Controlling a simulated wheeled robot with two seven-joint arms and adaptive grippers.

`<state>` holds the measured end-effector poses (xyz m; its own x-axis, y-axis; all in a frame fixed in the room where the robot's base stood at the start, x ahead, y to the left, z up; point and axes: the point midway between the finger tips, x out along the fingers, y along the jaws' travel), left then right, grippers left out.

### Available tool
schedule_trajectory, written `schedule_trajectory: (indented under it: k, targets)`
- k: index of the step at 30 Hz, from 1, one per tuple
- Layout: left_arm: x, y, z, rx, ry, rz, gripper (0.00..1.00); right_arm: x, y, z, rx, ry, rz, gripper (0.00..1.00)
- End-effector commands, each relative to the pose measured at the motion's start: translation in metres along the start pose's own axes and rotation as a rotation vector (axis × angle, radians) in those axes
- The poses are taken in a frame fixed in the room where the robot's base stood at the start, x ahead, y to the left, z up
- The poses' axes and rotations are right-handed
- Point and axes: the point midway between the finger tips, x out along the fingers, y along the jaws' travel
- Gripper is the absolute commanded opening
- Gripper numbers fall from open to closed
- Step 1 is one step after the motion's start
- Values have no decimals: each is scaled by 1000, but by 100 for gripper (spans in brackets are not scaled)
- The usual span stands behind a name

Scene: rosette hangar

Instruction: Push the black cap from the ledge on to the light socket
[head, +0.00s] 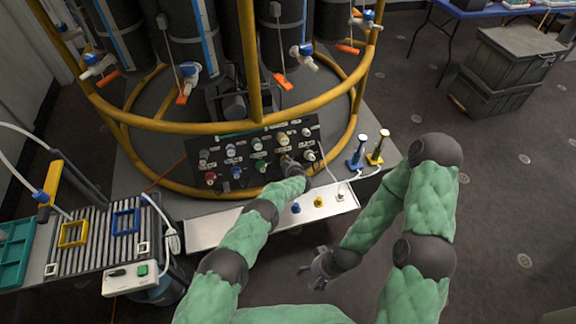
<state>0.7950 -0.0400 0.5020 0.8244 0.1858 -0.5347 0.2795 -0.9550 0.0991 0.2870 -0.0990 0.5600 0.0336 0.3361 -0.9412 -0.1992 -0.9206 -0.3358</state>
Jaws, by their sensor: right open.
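A black panel (225,150) with two rows of coloured and pale sockets stands behind a white ledge (250,222). A blue cap (295,208), a yellow cap (318,202) and a pale cap (340,197) sit on the ledge's right half. I cannot make out a black cap on the ledge. My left gripper (288,162) is at the panel's lower right, close to a pale socket (309,155); its fingers and anything in them are too small and dark to tell. My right gripper (316,270) is open and empty, below and in front of the ledge.
A yellow ring frame (130,118) with black cylinders rises behind the panel. Blue and yellow plugs (376,150) stand right of it. A slatted table (95,245) with frames and a switch box (130,277) is at left. Grey crates (510,60) stand far right. The floor at right is clear.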

Motion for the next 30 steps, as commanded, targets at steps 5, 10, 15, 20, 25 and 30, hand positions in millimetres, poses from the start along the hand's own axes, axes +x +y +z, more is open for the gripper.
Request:
schedule_trajectory:
  k: [5,10,15,20,25,30]
  targets:
    - [0,0,-1,-1,1,0,6,0,0,0,0,0,0,72]
    - [0,0,-1,-1,1,0,6,1,0,0,0,0,0,72]
    - [2,0,0,-1,1,0,6,5,2,0,0,0,0,72]
    - [4,0,-1,-2,1,0,6,9,3,0,0,0,0,72]
    - [5,0,0,-1,0,0,6,13,5,0,0,0,0,72]
    - [6,0,0,-1,0,0,6,17,6,-1,0,0,0,72]
